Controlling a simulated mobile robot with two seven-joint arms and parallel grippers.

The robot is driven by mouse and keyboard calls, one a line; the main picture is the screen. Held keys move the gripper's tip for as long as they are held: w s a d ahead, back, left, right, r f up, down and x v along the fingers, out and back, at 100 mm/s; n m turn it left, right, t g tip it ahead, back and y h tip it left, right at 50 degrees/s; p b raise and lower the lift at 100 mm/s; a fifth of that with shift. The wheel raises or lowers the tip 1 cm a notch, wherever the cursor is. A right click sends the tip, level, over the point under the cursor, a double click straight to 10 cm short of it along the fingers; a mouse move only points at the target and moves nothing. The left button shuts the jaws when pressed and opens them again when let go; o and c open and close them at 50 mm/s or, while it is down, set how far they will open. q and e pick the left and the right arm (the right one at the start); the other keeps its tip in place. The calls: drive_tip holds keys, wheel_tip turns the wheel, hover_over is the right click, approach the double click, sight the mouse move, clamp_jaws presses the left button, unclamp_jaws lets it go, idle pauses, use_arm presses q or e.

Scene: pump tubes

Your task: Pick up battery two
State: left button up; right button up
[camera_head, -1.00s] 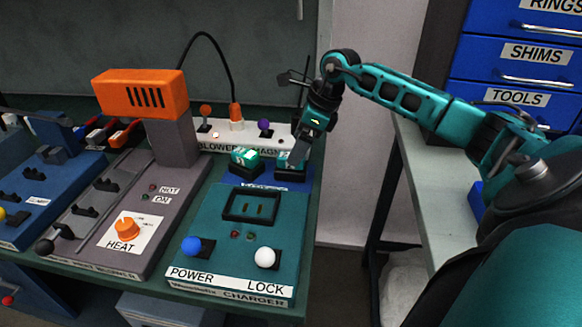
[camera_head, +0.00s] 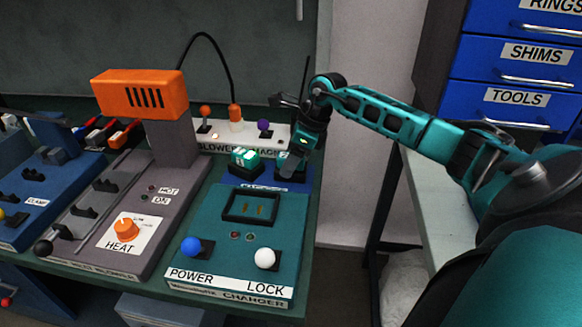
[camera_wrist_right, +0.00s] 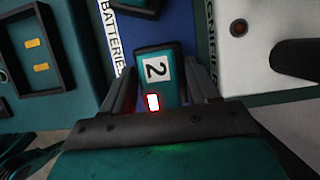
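Battery two (camera_wrist_right: 157,68), a dark teal block with a white "2" label and a lit red light, is between the fingers of my right gripper (camera_wrist_right: 160,75). The fingers are spread on either side of it; any contact is unclear. In the head view, my right gripper (camera_head: 290,162) points down over the right-hand holder on the blue battery base (camera_head: 304,184), hiding most of battery two. Another green and white battery (camera_head: 244,157) stands in the holder just left of it. My left gripper is not in view.
The teal charger (camera_head: 215,222) in front has an empty framed slot (camera_head: 250,219), a blue POWER knob (camera_head: 191,245) and a white LOCK knob (camera_head: 265,258). The white blower panel (camera_head: 279,137) stands close behind. The heat blower (camera_head: 172,140) rises at left.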

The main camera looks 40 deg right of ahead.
drive_tip(key=c, duration=0.8)
